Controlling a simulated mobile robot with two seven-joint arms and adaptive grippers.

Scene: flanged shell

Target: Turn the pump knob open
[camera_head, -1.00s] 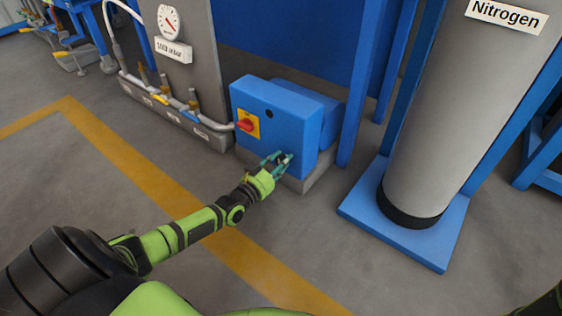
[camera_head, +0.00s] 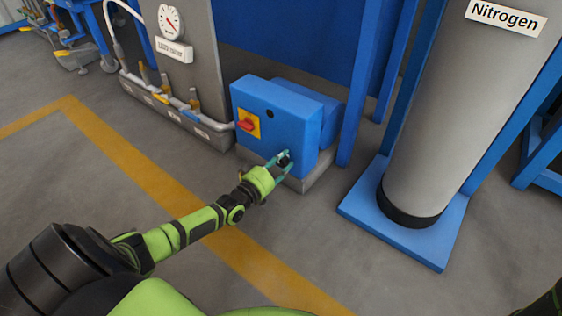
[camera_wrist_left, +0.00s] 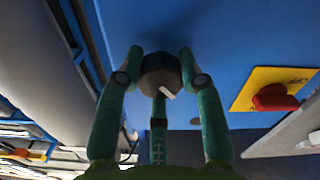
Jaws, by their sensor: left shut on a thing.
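The blue pump box (camera_head: 275,118) stands on a grey plinth in the middle of the head view. On its front, a black knob (camera_head: 284,160) sits low and to the right. In the left wrist view the dark knob (camera_wrist_left: 162,75) carries a white mark pointing down and right. My left gripper (camera_head: 281,160) is at the knob, its teal fingers shut around it. The wrist view shows the gripper fingers (camera_wrist_left: 158,80) on both sides of the knob, with a third finger below. My right gripper is not in view.
A red switch (camera_head: 244,125) on a yellow plate is on the box front, left of the knob; it also shows in the wrist view (camera_wrist_left: 272,98). A pipe with valves (camera_head: 190,106) runs at the left. A nitrogen cylinder (camera_head: 440,110) stands at the right. Floor in front is clear.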

